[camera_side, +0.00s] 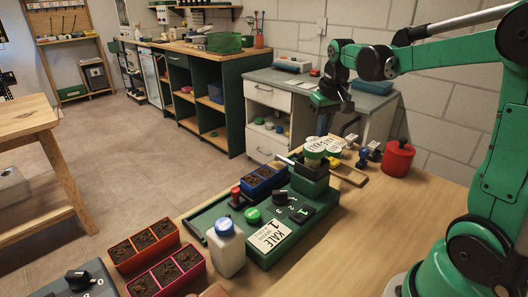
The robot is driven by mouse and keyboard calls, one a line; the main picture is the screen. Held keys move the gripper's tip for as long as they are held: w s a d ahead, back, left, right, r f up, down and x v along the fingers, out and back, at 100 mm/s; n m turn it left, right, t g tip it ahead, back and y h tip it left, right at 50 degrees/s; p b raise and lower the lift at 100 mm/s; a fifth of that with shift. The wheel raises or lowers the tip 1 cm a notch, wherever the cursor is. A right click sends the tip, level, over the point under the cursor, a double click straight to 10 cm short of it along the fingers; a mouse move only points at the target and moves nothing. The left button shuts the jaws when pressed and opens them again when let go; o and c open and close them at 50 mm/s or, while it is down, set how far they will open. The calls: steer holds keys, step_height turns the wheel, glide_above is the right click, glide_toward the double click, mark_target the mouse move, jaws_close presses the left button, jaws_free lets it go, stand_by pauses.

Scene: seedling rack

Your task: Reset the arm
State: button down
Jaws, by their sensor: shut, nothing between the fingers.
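My green arm (440,55) rises at the right and reaches left across the picture. My gripper (324,112) hangs from its end, pointing down, above the far part of the wooden work table (400,215). It is shut and empty. The fingertips are small and dark here, and they appear apart from the things below.
A green station (235,240) with knobs and a "KALE" card (268,236) fills the middle of the table.

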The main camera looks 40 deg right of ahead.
steer(key=s+a+n+t, duration=0.2)
steer(key=s+a, duration=0.1)
steer(key=a, duration=0.5)
steer(key=s+a+n+t+y, duration=0.1)
steer(key=s+a+n+t, duration=0.1)
steer(key=a, duration=0.6)
steer(key=shift+s+a+f+n+t, duration=0.15)
steer(key=shift+s+f+n+t, duration=0.15)
steer(key=shift+s+t, duration=0.3)
